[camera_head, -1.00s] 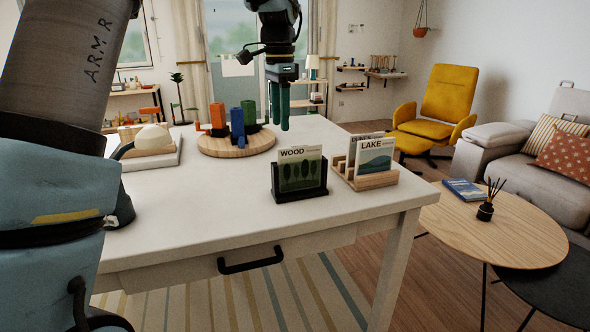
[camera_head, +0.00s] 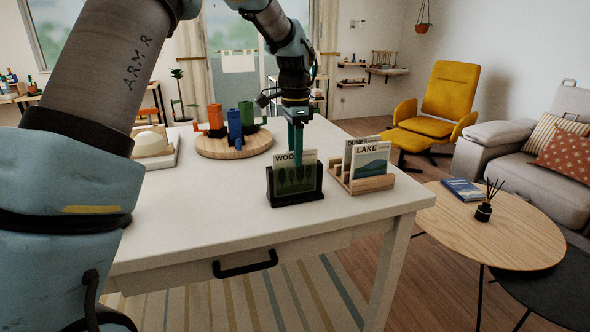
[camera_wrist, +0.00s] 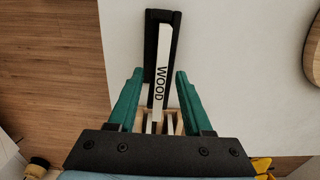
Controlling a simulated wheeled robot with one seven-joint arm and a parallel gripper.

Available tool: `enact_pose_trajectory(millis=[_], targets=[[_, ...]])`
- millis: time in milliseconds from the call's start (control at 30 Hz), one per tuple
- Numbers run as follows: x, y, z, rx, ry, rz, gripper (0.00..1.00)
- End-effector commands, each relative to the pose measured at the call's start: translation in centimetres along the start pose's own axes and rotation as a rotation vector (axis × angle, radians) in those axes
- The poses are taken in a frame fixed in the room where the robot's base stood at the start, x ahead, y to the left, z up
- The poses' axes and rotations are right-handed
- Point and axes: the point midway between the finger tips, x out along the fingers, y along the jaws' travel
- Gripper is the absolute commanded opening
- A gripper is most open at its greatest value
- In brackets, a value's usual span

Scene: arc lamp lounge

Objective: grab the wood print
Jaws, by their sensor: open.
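The wood print (camera_head: 293,180) is a card with a "WOOD" heading and dark tree shapes. It stands upright in a black holder (camera_head: 297,198) on the white table. In the wrist view the print (camera_wrist: 161,70) shows edge-on from above, inside the black holder (camera_wrist: 175,47). The fingertips partly hide the print's heading in the head view.
A wooden rack (camera_head: 362,181) with the lake print (camera_head: 371,161) and another print stands close to the right. A round wooden board (camera_head: 232,147) with coloured blocks lies behind to the left. The table's front is clear.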

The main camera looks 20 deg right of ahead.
Motion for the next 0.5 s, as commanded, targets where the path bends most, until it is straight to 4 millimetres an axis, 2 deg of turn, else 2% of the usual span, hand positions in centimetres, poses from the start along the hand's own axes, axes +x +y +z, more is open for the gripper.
enact_pose_trajectory(millis=[100, 300, 500], targets=[[0.72, 0.05, 0.04, 0.0, -0.001, 0.001, 0.5], [0.81, 0.02, 0.03, 0.0, 0.0, 0.0, 0.5], [0.79, 0.02, 0.03, 0.0, 0.0, 0.0, 0.29]])
